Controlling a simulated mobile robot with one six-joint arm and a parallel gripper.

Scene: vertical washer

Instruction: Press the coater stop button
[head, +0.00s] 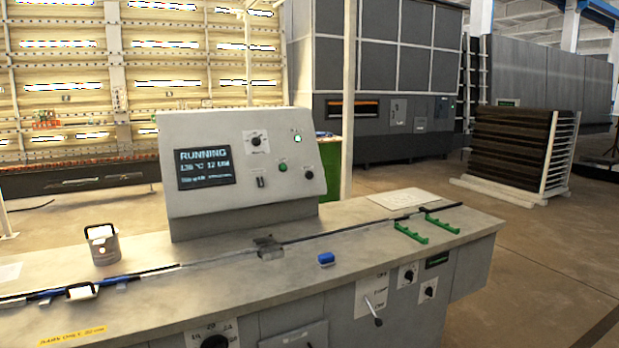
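A grey slanted control console (235,205) stands on the long bench. Its dark screen (206,168) reads "RUNNING" with smaller lines below. To the right of the screen are a black rotary knob (256,141) on a white plate, a lit greenish-white lamp (298,138), a green button (283,167), a small black switch (261,182) and a dark round button (309,175). The labels are too small to read, so I cannot tell which control is the coater stop button. My gripper is not in view, and nothing covers the console face.
The bench top (200,290) holds a metal cup (102,244), a blue block (326,259), green brackets (425,226) and a dark rail. The bench front has a lever (373,312) and knobs. A slatted stack (512,150) stands at right. Open floor (530,270) lies to the right.

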